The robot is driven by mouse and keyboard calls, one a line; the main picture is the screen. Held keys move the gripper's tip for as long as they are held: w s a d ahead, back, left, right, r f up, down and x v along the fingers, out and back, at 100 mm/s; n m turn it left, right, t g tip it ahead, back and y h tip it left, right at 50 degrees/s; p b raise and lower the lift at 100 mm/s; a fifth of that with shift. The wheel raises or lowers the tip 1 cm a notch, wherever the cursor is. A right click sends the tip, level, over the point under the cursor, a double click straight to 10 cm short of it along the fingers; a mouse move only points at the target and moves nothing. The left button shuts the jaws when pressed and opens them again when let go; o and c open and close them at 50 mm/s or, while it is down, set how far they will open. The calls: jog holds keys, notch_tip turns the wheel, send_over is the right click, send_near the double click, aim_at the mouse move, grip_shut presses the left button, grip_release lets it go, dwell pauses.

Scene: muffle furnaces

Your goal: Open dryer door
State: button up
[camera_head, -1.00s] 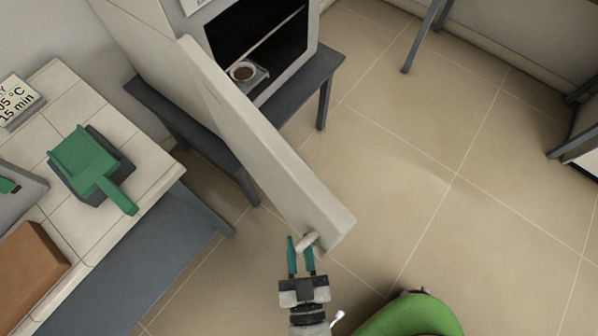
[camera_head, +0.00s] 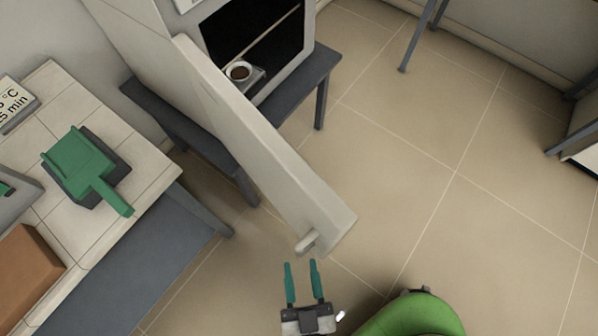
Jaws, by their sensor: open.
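The dryer (camera_head: 145,35) is a pale cabinet at the upper left of the head view. Its door (camera_head: 262,145) stands wide open, swung out toward me, and the dark inside shows. A short pale handle (camera_head: 307,242) sticks out near the door's free end. My gripper (camera_head: 301,266) is just below the handle in the picture. It is open and empty, with its two teal fingers apart and clear of the handle.
A cup with dark contents (camera_head: 240,72) sits inside the dryer. The dryer stands on a dark table (camera_head: 318,70). A tiled bench (camera_head: 150,165) at left holds a green scoop-like tool (camera_head: 80,165) and a brown block (camera_head: 28,265). A green rounded object (camera_head: 415,315) is at the bottom.

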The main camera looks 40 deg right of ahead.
jog(key=v, duration=0.6)
dwell(0.5)
